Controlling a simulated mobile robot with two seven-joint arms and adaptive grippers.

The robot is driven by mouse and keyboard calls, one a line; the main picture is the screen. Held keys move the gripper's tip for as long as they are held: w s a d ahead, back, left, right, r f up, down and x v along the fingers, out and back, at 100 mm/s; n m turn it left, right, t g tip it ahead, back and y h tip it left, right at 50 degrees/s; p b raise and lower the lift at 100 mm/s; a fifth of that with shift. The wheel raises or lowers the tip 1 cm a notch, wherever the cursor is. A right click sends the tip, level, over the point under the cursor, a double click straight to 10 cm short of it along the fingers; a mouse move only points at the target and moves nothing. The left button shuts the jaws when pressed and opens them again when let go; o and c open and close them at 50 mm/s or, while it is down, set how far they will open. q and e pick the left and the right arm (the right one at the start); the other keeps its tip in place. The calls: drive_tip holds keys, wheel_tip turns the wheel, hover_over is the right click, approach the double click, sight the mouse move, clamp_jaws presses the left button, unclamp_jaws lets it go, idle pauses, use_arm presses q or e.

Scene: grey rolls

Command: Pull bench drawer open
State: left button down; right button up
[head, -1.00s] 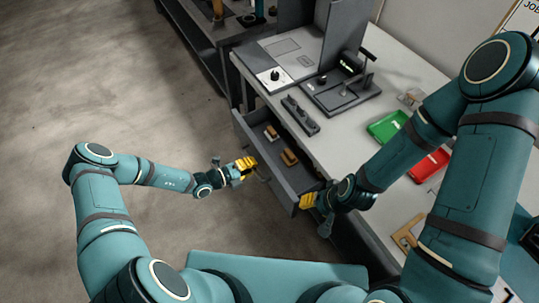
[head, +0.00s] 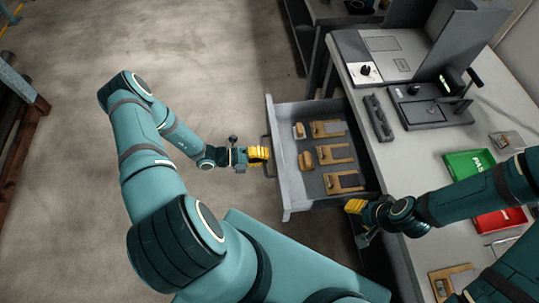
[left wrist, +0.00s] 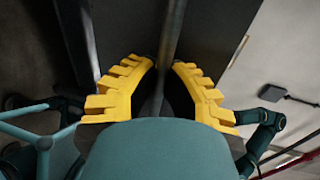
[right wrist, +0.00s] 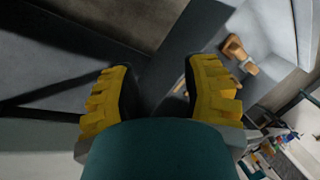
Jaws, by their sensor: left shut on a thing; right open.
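The grey bench drawer (head: 284,182) stands far out from the bench, with its inside showing in the head view. My left gripper (head: 262,154) is shut on the drawer's handle at the front panel. In the left wrist view the handle (left wrist: 168,45) is a dark bar running between the yellow fingers. My right gripper (head: 355,206) is open beside the drawer's near side, close to the bench front. In the right wrist view nothing shows between its fingers (right wrist: 160,85); whether it touches the drawer is unclear.
Several wooden pieces (head: 337,153) lie in the drawer. The bench top (head: 415,160) carries a grey device (head: 430,112), a green tray (head: 465,165) and a red tray (head: 490,222). Clear floor (head: 200,60) lies left of the drawer.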

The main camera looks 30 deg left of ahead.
use_arm(q)
drive_tip(key=c, duration=1)
unclamp_jaws()
drive_tip(key=shift+a, duration=0.15)
drive_tip(key=v, duration=1.1)
drive_tip(key=shift+s+a, duration=0.3)
